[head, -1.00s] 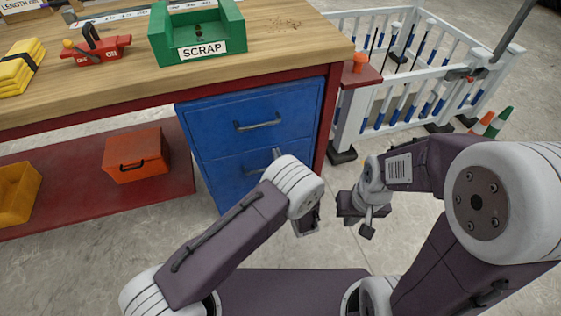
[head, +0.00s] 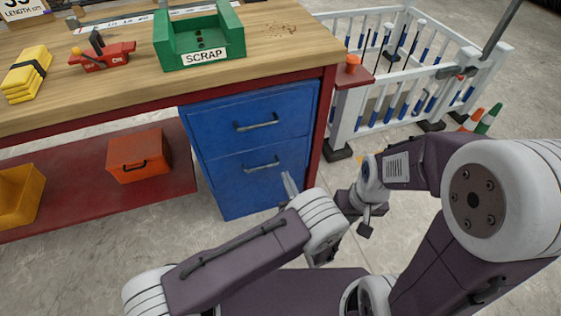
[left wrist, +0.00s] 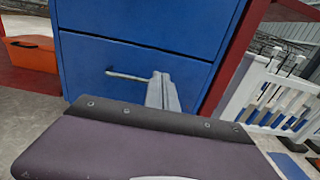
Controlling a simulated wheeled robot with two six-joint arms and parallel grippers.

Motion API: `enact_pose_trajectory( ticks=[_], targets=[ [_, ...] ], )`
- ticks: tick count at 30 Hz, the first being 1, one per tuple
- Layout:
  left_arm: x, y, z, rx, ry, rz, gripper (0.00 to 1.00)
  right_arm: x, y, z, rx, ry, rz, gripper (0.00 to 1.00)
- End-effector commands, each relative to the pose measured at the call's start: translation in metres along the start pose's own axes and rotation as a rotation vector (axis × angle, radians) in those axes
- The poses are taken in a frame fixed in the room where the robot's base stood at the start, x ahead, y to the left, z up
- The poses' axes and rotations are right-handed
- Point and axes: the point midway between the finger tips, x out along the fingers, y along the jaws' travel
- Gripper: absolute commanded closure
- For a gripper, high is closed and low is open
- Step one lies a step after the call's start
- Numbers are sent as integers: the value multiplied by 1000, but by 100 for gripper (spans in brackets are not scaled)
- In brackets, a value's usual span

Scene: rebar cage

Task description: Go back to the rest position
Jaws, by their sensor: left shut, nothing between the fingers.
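My left gripper (head: 289,185) points up and away in front of the lower drawer of the blue cabinet (head: 205,170). Its fingers are together with nothing between them, and they also show in the left wrist view (left wrist: 162,92), below and right of a drawer handle (left wrist: 128,76). I cannot tell from these views how far they are from the drawer front. My right gripper (head: 364,229) hangs low to the right of the cabinet, partly hidden behind my left arm and its own wrist. Its fingers are too unclear to read.
The workbench (head: 285,42) holds a green scrap bin (head: 205,60), a red tool (head: 103,60) and a yellow stack (head: 27,75). An orange box (head: 139,158) sits on the red shelf. A white fence (head: 400,100) and cones (head: 487,118) stand right. Open floor lies between.

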Motion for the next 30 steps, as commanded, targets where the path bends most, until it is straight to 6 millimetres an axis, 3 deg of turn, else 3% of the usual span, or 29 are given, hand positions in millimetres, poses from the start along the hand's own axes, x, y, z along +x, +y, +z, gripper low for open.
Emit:
enact_pose_trajectory(
  ticks=[3,7,17,20,23,25,27,30],
  targets=[
    [-19,-1,2,0,0,-3,100,-9,0,-1,0,0,0,100],
    [-28,0,0,0,0,0,100,-10,0,-1,0,0,0,100],
    [-29,1,-1,0,1,2,100,-9,0,-1,0,0,0,100],
    [-19,16,4,-19,27,74,100,-10,0,-1,0,0,0,100],
    [3,75,17,-96,123,327,100,-10,0,-1,0,0,0,100],
    [8,140,25,-216,232,603,100,-10,0,-1,0,0,0,100],
    [-10,203,29,-404,351,920,100,-10,0,-1,0,0,0,100],
    [-55,253,30,-742,476,1311,100,-9,0,-1,0,0,0,100]
  ],
)
